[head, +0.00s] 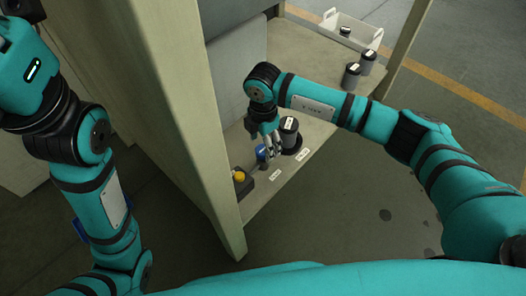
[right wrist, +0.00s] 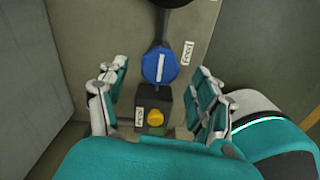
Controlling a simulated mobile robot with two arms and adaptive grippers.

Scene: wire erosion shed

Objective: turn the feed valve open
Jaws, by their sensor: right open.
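The feed valve (right wrist: 160,66) is a blue knob with a white line on top, beside a label reading "feed" (right wrist: 188,52). In the right wrist view its white line runs up and down the picture, roughly in line with the dark pipe (right wrist: 159,32) behind it. In the head view the valve (head: 262,153) is partly hidden by my right gripper (head: 273,147). My right gripper, also in the right wrist view (right wrist: 159,75), is open, with one finger on each side of the knob and a gap on both sides. My left gripper is out of view.
A black box with a yellow button (right wrist: 155,117) sits just in front of the valve. A dark canister (head: 289,132) stands behind it. A post (head: 200,120) rises left of the shelf. Farther back are dark jars (head: 351,77) and a white tray (head: 348,27).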

